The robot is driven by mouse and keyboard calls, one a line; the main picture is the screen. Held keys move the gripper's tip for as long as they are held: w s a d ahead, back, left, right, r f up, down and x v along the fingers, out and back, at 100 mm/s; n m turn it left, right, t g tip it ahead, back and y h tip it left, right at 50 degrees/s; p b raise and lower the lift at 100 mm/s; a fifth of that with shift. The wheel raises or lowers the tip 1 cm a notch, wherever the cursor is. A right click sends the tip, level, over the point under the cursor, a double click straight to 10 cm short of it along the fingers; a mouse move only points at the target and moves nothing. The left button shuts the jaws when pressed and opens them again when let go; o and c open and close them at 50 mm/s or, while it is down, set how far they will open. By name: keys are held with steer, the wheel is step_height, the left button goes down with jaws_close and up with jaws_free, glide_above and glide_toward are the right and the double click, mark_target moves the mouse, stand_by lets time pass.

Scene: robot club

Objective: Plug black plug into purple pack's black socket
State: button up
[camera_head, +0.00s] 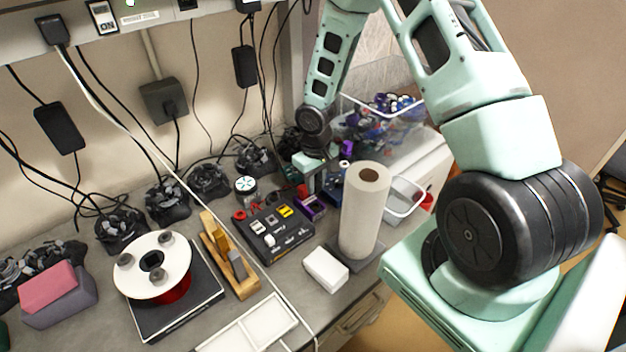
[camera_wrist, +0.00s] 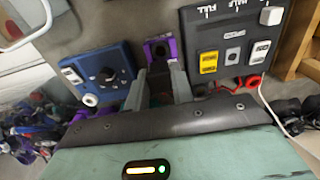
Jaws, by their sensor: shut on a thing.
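The purple pack (camera_head: 315,211) lies on the bench just in front of my gripper (camera_head: 311,182). In the wrist view the purple pack (camera_wrist: 148,51) shows ahead of the fingertips, with a dark top face and a small round fitting. My gripper (camera_wrist: 160,82) points toward it, with grey fingers on both sides of a dark piece (camera_wrist: 161,97). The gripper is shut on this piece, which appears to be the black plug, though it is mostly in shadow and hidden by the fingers. I cannot tell whether it touches the black socket.
A black switch panel (camera_head: 278,246) sits beside the pack. A paper roll (camera_head: 363,216) stands close on the right. Red leads (camera_wrist: 252,82) lie near the panel.

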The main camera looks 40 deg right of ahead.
steer(key=shift+f+b, duration=1.65)
steer(key=shift+f, duration=0.6)
steer(key=shift+f+b, duration=0.8)
steer(key=shift+f, duration=0.1)
stand_by(1.1)
steer(key=o, duration=1)
steer(key=shift+r, duration=0.15)
step_height(320, 180, up, 17)
steer(key=b, duration=0.2)
steer(key=shift+b, duration=0.4)
